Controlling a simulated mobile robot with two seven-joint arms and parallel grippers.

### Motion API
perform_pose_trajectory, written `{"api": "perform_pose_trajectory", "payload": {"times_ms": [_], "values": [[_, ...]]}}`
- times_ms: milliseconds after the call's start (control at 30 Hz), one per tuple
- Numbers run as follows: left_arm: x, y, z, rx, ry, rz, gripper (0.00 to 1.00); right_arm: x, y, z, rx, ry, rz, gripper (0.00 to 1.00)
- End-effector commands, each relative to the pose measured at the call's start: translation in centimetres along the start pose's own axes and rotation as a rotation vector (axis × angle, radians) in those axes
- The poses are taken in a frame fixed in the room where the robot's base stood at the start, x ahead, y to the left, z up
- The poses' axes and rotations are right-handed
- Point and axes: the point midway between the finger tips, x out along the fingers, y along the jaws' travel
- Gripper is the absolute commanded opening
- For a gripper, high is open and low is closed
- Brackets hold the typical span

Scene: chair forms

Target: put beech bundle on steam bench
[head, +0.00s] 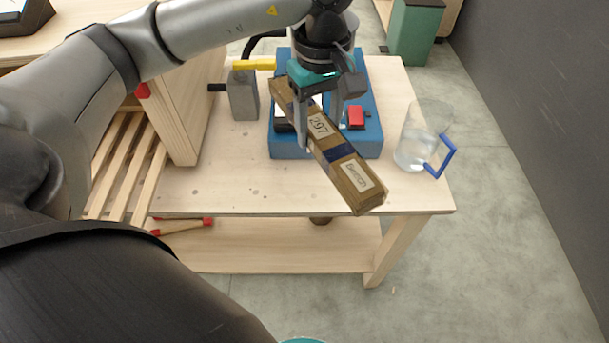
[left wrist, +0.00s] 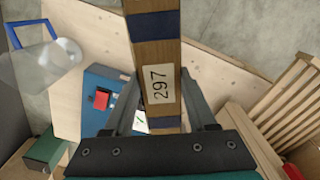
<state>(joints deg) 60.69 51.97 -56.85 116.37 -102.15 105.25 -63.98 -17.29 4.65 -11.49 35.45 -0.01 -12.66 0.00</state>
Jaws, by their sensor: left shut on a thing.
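The beech bundle (head: 343,162) is a long brown wooden bar with dark blue bands and pale labels, one reading 297. My left gripper (head: 312,112) is shut on it and holds it tilted above the bench, one end pointing toward the camera. In the left wrist view the bundle (left wrist: 158,50) runs up between the two fingers. The steam bench (head: 230,190) is a pale wooden table with a lower shelf. A blue unit (head: 372,132) with a red switch stands on it, partly hidden behind the bundle and gripper. My right gripper is not in view.
A clear jug (head: 412,150) with a blue handle stands at the bench's right edge. A slatted wooden rack (head: 125,160) is at the left. The front strip of the bench top is clear.

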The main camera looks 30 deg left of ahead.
Motion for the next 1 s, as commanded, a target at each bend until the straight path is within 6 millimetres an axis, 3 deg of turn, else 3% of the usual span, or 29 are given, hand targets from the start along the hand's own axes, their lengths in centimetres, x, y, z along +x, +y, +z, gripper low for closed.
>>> {"api": "perform_pose_trajectory", "payload": {"times_ms": [300,500,733,1000], "values": [[0.8,-0.2,-3.6,-0.721,0.003,-0.003,0.00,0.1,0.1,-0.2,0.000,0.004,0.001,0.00],[1.1,-0.4,-5.0,-1.006,0.006,-0.004,0.00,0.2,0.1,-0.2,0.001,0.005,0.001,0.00],[2.6,-0.5,-5.5,-1.105,0.008,-0.008,0.00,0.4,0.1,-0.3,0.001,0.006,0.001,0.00],[9.8,-0.6,-5.4,-1.103,0.007,-0.012,0.00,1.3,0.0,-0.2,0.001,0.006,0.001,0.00]]}}
